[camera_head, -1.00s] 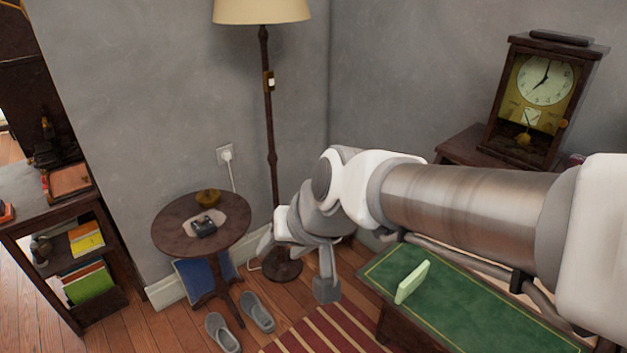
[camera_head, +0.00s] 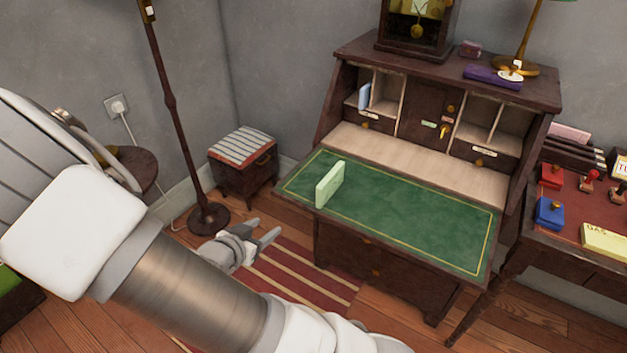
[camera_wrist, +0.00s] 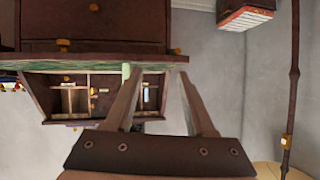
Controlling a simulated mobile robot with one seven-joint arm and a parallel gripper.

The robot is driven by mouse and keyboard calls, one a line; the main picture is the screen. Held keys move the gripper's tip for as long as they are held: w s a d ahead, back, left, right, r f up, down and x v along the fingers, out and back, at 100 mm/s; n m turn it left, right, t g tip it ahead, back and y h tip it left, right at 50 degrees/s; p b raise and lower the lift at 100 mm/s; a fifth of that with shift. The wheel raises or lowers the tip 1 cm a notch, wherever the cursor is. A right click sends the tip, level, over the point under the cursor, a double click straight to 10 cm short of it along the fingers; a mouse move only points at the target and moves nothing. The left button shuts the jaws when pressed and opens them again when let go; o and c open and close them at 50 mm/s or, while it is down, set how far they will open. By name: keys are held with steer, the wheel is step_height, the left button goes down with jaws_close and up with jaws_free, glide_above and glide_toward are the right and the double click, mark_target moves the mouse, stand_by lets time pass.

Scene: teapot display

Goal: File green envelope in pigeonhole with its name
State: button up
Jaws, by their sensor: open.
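The pale green envelope (camera_head: 329,185) stands upright on its edge on the green writing surface (camera_head: 410,222) of the desk, near its left end. Part of it also shows in the wrist view (camera_wrist: 126,72). The desk's pigeonholes (camera_head: 387,90) stand behind, in a left and a right group (camera_head: 496,122); small labels sit near them, too small to read. A blue item (camera_head: 364,96) stands in the left group. My gripper (camera_head: 266,231) is open and empty, left of and lower than the desk's front edge, apart from the envelope. Its two fingers also show in the wrist view (camera_wrist: 158,75).
A floor lamp pole (camera_head: 170,100) and a striped stool (camera_head: 243,160) stand left of the desk. A clock (camera_head: 418,32) and a purple item (camera_head: 493,77) are on the desk top. A side table (camera_head: 590,205) with stamps is at the right. The writing surface is otherwise clear.

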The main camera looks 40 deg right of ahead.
mark_target(327, 178)
steer(key=s+d+r+m+h+b, duration=0.1)
steer(key=s+d+r+h+b, duration=0.1)
steer(key=s+d+h, duration=0.3)
steer(key=shift+h, duration=0.7)
steer(key=b+x, duration=0.1)
steer(key=x, duration=0.4)
steer(key=w+b+x, duration=0.1)
steer(key=b+x, duration=0.1)
steer(key=x, duration=0.3)
steer(key=b+x, duration=0.1)
steer(key=x, duration=0.5)
steer(key=shift+w+a+r+b, duration=0.15)
steer(key=shift+w+a+b, duration=0.1)
steer(key=shift+a+b, duration=0.15)
steer(key=shift+w+d+r, duration=0.1)
steer(key=shift+w+d, duration=0.15)
steer(key=shift+d, duration=0.3)
jaws_close()
